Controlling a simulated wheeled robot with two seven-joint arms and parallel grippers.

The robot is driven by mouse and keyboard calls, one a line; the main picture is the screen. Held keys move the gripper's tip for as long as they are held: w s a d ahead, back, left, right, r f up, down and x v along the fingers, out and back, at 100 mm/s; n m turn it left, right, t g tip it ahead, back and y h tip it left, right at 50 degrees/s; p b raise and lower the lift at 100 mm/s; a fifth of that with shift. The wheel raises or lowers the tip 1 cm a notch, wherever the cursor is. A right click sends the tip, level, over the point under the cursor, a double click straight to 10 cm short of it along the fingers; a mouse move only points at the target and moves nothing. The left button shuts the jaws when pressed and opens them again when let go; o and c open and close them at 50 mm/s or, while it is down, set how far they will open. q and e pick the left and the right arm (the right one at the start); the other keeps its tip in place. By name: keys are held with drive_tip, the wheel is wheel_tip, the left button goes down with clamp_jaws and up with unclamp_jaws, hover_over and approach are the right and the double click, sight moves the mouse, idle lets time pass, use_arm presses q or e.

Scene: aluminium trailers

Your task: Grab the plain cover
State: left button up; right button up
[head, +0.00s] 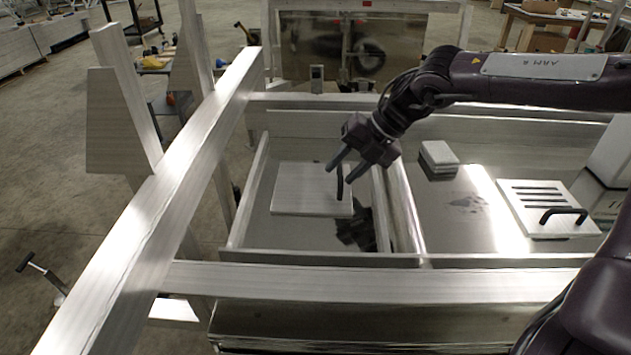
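The plain cover (303,190) is a flat, light metal square with a black handle (340,184) near its right edge. It lies on the floor of the left compartment in the head view. My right gripper (341,173) reaches in from the upper right, above the cover's right side. Its two fingers are spread apart, with the handle showing close to them. Whether a finger touches the handle I cannot tell. A slotted cover (545,206) with a black handle lies in the right compartment. My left gripper does not show.
A metal divider wall (403,205) separates the two compartments. A small stack of plates (438,157) lies behind the slotted cover. A long aluminium beam (180,200) rises at the left, and a front rail (370,284) crosses the near side.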

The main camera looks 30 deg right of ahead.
drive_tip(key=shift+a, duration=0.1)
drive_tip(key=shift+c, duration=0.3)
drive_tip(key=c, duration=0.7)
clamp_jaws()
drive_tip(key=shift+r, duration=0.15)
